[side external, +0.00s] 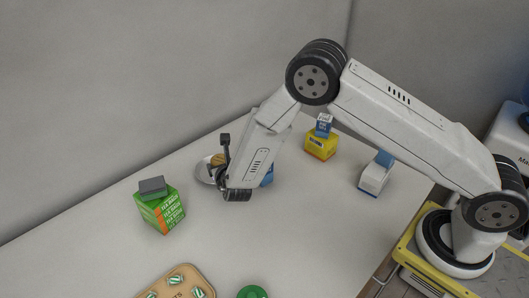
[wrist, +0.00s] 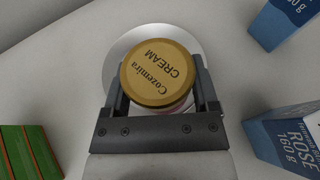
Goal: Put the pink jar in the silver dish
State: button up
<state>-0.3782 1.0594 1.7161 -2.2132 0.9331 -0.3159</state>
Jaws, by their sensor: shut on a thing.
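The pink jar (wrist: 158,78) has a gold lid reading "Cozemira CREAM"; only a sliver of its pink side shows below the lid. My gripper (wrist: 160,92) is shut on the jar, one finger on each side. The silver dish (wrist: 122,48) shows as a pale round rim behind and below the jar in the wrist view. In the side view, the dish (side external: 203,173) is partly hidden by my gripper (side external: 220,163), and the gold lid (side external: 217,160) shows at the fingers over the dish. I cannot tell whether the jar touches the dish.
A green box (side external: 160,210) with a dark grey block (side external: 152,187) on top stands left. Blue-and-white boxes (wrist: 285,140) stand close on the right in the wrist view. A yellow box (side external: 320,147), a white-and-blue box (side external: 374,178) and a wooden tray (side external: 205,276) are farther off.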

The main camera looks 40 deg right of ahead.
jog(key=o, duration=1.2)
jog(key=shift+c, duration=0.2)
jog(key=shift+r, duration=0.1)
jog(key=shift+r, duration=0.4)
jog(key=shift+s+a+r, duration=0.1)
jog(key=shift+s+r, duration=0.1)
jog(key=v, duration=1.1)
jog(key=shift+s, duration=0.25)
